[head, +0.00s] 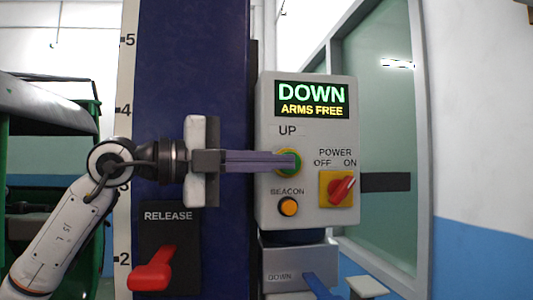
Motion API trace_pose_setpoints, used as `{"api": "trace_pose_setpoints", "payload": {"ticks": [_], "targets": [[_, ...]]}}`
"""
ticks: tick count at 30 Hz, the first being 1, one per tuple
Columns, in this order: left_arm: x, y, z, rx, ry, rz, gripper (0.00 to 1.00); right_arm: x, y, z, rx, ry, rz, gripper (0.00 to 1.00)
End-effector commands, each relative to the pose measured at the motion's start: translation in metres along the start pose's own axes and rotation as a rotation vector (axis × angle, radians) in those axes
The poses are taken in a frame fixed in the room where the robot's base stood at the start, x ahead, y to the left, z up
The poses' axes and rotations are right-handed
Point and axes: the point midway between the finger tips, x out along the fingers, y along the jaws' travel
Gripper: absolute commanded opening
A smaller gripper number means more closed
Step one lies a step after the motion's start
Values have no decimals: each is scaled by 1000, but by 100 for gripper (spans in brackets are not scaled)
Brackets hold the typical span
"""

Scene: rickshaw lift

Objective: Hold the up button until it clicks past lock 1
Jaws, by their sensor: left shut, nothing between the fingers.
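The grey control box (267,205) is mounted beside the dark blue lift post (190,60). Its display (312,98) reads DOWN in green and ARMS FREE in yellow. The round green up button (295,168) sits under the word UP. My left gripper (294,162) comes in from the left, shut and empty, with its fingertips in front of the button and covering its middle. I cannot tell whether the fingertips touch or press it. A height scale (126,70) with numbers runs along the post's left edge. My right gripper is not in view.
An orange beacon button (289,207) and a red power switch (341,188), turned toward ON, are on the box. A red release lever (153,272) is below my left gripper. A lower box marked DOWN has a blue lever (320,286). A green rickshaw (85,150) stands at left.

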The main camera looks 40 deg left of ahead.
Motion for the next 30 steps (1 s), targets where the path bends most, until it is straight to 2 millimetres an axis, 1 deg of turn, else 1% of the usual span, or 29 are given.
{"api": "trace_pose_setpoints", "payload": {"ticks": [4,14,17,21,30], "targets": [[2,0,8,0,0,1,0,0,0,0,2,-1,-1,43],[2,0,9,0,0,1,0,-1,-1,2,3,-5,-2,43],[4,-1,16,-3,0,2,0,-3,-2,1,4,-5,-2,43],[6,0,30,-2,-3,2,0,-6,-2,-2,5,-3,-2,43],[6,-1,32,0,-9,-3,0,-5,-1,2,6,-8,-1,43]]}}
